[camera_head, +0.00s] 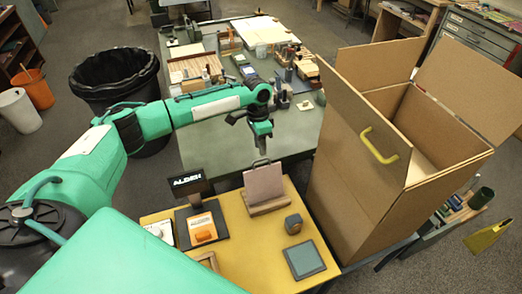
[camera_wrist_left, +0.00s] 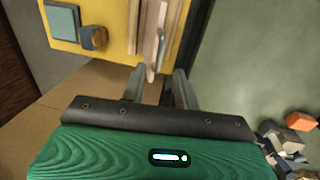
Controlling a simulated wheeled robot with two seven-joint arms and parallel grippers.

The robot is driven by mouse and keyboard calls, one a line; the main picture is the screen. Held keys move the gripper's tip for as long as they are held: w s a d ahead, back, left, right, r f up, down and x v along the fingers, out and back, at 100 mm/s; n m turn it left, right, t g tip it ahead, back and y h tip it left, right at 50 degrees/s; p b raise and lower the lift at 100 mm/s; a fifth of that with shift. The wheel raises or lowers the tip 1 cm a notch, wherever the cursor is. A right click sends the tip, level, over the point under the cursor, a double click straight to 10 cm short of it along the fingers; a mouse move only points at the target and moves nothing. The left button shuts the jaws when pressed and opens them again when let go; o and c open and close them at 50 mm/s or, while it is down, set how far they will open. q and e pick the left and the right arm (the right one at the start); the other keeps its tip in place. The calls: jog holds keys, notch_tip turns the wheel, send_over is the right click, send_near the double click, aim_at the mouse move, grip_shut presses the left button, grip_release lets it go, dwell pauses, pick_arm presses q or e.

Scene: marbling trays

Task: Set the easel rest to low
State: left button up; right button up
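The easel (camera_head: 265,183) stands on the yellow table, a pinkish board leaning in a wooden base. A thin grey metal loop shows at the board's top edge. In the left wrist view the easel (camera_wrist_left: 151,25) is seen from above, with the metal loop (camera_wrist_left: 159,50) just beyond my fingertips. My left gripper (camera_head: 262,148) hangs fingers down, above and behind the easel. In the left wrist view its fingers (camera_wrist_left: 160,74) are apart with nothing clearly held. I cannot tell whether they touch the loop. My right gripper is in neither view.
A tall open cardboard box (camera_head: 345,190) stands close on the right. On the yellow table (camera_head: 245,255) are a small dark block (camera_head: 293,224), a square tile (camera_head: 304,259) and a black sign (camera_head: 188,183). A green table (camera_head: 210,150) lies behind.

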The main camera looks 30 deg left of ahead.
pick_arm(q)
jog(key=shift+s+d+f+p, duration=0.1)
jog(key=shift+s+f+p, duration=0.05)
jog(key=shift+f, duration=0.9)
jog(key=shift+s+d+f+p, duration=0.1)
jog(key=shift+f+p, duration=0.05)
jog(key=shift+f, duration=0.85)
grip_shut()
